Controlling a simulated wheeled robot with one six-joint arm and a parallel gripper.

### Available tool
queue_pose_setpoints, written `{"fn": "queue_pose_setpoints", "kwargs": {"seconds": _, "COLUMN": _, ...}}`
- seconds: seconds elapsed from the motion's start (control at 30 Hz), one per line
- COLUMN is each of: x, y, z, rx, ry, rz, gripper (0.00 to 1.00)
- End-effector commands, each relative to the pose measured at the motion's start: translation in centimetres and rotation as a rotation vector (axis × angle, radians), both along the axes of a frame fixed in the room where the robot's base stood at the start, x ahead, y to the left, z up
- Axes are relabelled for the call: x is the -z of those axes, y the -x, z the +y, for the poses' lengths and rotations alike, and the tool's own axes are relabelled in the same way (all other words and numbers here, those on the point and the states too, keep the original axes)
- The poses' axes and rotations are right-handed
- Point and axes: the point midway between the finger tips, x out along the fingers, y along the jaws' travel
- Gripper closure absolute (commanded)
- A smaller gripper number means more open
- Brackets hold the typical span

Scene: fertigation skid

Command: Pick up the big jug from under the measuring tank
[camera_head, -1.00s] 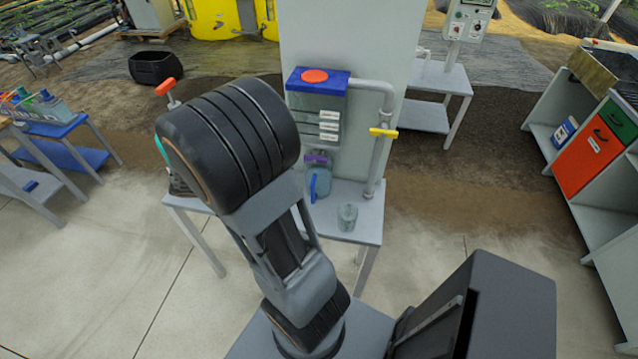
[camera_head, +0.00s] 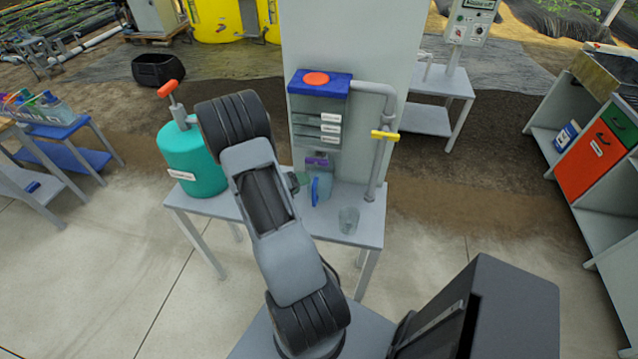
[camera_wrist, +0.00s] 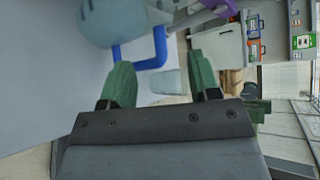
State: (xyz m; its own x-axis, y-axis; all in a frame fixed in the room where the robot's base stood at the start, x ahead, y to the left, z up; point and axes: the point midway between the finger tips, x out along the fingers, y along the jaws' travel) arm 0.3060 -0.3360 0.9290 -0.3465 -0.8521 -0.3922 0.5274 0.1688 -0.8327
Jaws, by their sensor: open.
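The measuring tank (camera_head: 318,105), with a blue lid and orange cap, is on the grey panel. Below it on the table stands the big jug (camera_head: 323,186), pale blue with a blue handle. In the wrist view the jug (camera_wrist: 112,22) is at the top, partly cut off, its blue handle (camera_wrist: 160,48) facing my gripper. My gripper (camera_wrist: 162,80) is open, its green fingers apart, with the handle ahead of them and not between them. In the head view my arm hides most of the gripper, just left of the jug.
A clear cup (camera_head: 348,220) stands on the table (camera_head: 370,228) right of the jug; it also shows beyond my fingers in the wrist view (camera_wrist: 166,83). A teal sprayer tank (camera_head: 192,160) stands on the left. A pipe with a yellow valve (camera_head: 384,135) runs down on the right.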

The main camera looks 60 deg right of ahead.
Motion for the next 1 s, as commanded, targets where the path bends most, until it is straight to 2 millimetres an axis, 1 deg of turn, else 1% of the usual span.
{"fn": "queue_pose_setpoints", "kwargs": {"seconds": 0.17, "x": 0.3, "y": 0.3, "z": -0.7, "rx": 0.001, "ry": -0.001, "rz": -0.001, "gripper": 0.44}}
{"fn": "queue_pose_setpoints", "kwargs": {"seconds": 0.5, "x": 2.1, "y": 1.8, "z": -4.2, "rx": 0.002, "ry": -0.001, "rz": -0.001, "gripper": 0.44}}
{"fn": "queue_pose_setpoints", "kwargs": {"seconds": 0.63, "x": 2.4, "y": 2.0, "z": -4.7, "rx": 0.000, "ry": 0.000, "rz": -0.002, "gripper": 0.44}}
{"fn": "queue_pose_setpoints", "kwargs": {"seconds": 0.87, "x": 2.5, "y": 2.0, "z": -4.8, "rx": 0.000, "ry": 0.000, "rz": -0.002, "gripper": 0.44}}
{"fn": "queue_pose_setpoints", "kwargs": {"seconds": 1.0, "x": 2.4, "y": 2.0, "z": -4.8, "rx": 0.000, "ry": 0.000, "rz": -0.002, "gripper": 0.57}}
